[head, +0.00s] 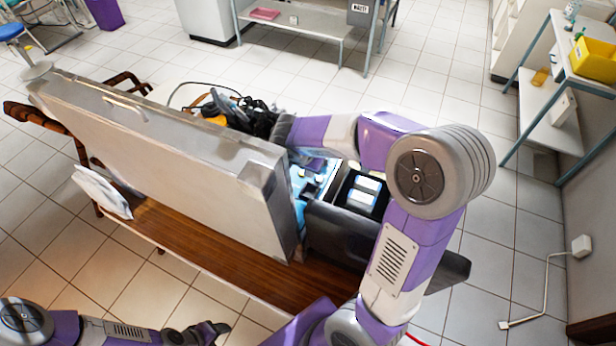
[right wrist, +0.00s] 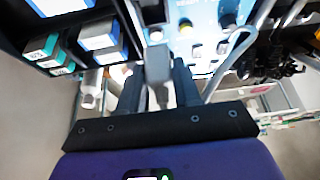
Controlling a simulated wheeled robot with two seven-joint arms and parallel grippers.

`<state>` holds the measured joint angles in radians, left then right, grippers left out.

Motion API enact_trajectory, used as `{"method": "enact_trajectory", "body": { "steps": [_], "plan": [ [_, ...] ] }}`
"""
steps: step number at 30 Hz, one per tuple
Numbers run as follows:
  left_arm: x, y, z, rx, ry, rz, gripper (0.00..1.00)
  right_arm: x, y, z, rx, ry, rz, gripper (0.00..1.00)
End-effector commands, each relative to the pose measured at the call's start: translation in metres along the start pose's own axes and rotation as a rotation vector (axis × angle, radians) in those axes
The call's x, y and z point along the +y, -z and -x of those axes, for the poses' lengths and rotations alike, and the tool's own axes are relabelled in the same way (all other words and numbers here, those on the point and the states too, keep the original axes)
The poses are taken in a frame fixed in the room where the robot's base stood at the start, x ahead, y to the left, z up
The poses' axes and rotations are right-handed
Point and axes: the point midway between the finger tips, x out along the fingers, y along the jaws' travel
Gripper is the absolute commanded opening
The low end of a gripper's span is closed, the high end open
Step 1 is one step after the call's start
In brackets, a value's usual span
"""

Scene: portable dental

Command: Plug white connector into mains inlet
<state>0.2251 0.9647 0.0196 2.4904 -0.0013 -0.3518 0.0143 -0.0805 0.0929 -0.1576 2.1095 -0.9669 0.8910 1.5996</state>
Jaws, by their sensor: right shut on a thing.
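My right gripper (right wrist: 158,88) is shut on the white connector (right wrist: 158,64), which looks pale grey in the right wrist view. The connector points up the picture toward a light-blue panel (right wrist: 205,14). A dark block (right wrist: 152,12), possibly the mains inlet, lies just beyond its tip; I cannot tell whether they touch. In the head view the blue panel (head: 298,190) shows inside the open silver case (head: 165,140), but my right arm and the case hide the connector and fingertips. My left gripper (head: 207,332) is low at the left, away from the case; its jaw opening is unclear.
Black cables (head: 245,112) lie behind the lid. A black compartment (head: 362,193) holds pale boxes. A white wall cable (head: 546,290) trails on the floor at right.

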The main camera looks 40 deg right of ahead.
Motion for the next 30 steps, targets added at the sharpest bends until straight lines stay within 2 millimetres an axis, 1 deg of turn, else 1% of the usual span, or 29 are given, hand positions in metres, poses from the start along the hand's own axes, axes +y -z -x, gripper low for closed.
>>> {"method": "enact_trajectory", "body": {
  "steps": [1, 2, 11, 17, 21, 25, 30],
  "plan": [
    [-0.003, 0.0, -0.007, 0.0, 0.0, 0.0, 0.58, 0.0, -0.003, -0.006, 0.003, 0.001, 0.0, 0.0],
    [-0.003, 0.0, -0.008, 0.0, 0.0, 0.0, 0.58, 0.0, -0.004, -0.008, 0.005, 0.001, 0.0, 0.0],
    [-0.004, 0.001, -0.012, 0.0, 0.0, -0.001, 0.58, 0.0, -0.007, -0.014, 0.006, 0.0, 0.001, 0.0],
    [-0.007, 0.001, -0.019, 0.0, 0.0, -0.001, 0.58, 0.0, -0.015, -0.028, 0.006, -0.001, 0.0, 0.0],
    [-0.009, 0.001, -0.025, 0.0, 0.0, 0.0, 0.58, 0.0, -0.021, -0.041, 0.006, -0.001, 0.001, 0.0],
    [-0.009, 0.001, -0.024, 0.0, 0.0, 0.0, 0.58, 0.0, -0.02, -0.039, 0.007, 0.001, -0.001, 0.0],
    [-0.01, 0.001, -0.028, 0.0, 0.0, 0.0, 0.58, 0.0, -0.021, -0.041, 0.007, 0.001, -0.001, 0.0]
  ]
}}
